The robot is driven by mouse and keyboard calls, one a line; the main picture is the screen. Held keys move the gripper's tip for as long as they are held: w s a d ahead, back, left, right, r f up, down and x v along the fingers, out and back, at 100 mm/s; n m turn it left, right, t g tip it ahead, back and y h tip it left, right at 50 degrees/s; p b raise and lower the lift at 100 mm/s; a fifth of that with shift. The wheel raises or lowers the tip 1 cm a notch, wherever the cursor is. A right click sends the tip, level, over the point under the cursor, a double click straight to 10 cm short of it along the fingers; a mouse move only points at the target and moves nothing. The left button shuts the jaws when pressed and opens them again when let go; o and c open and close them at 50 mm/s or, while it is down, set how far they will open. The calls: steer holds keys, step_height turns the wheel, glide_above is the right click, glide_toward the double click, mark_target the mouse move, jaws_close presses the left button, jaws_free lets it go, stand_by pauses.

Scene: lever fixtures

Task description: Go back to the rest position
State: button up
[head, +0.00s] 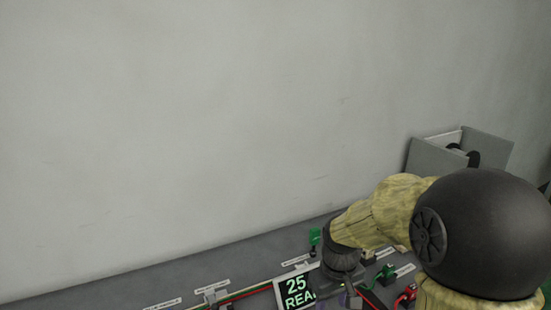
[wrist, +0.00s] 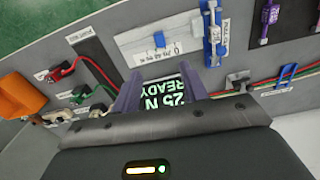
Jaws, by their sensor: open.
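My gripper (wrist: 160,72) is open, with its two purple fingers apart and nothing between them in the wrist view. A small display (wrist: 165,92) reading "25 N READY" shows between and beyond the fingers. In the head view my arm reaches down from the right, and the display (head: 297,292) stands just left of its wrist. The gripper's fingers are mostly cut off at the bottom edge there. A blue lever fixture (wrist: 212,38) stands beyond the right finger, apart from it.
The grey panel carries a red-handled fixture (wrist: 65,70), green-handled ones (wrist: 80,93), an orange block (wrist: 20,95), a purple lever (wrist: 269,14) and a blue clip (wrist: 287,75) by red and green cables. A grey open box (head: 428,155) stands at the back right. The wall is bare.

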steer(key=s+r+m+t+p, duration=0.2)
steer(key=s+r+m+p, duration=0.1)
steer(key=s, duration=0.4)
steer(key=shift+s+d+m+p, duration=0.2)
steer(key=shift+s+m+p, duration=0.2)
steer(key=shift+p, duration=0.1)
stand_by(1.1)
steer(key=shift+c, duration=0.8)
steer(key=shift+w, duration=0.15)
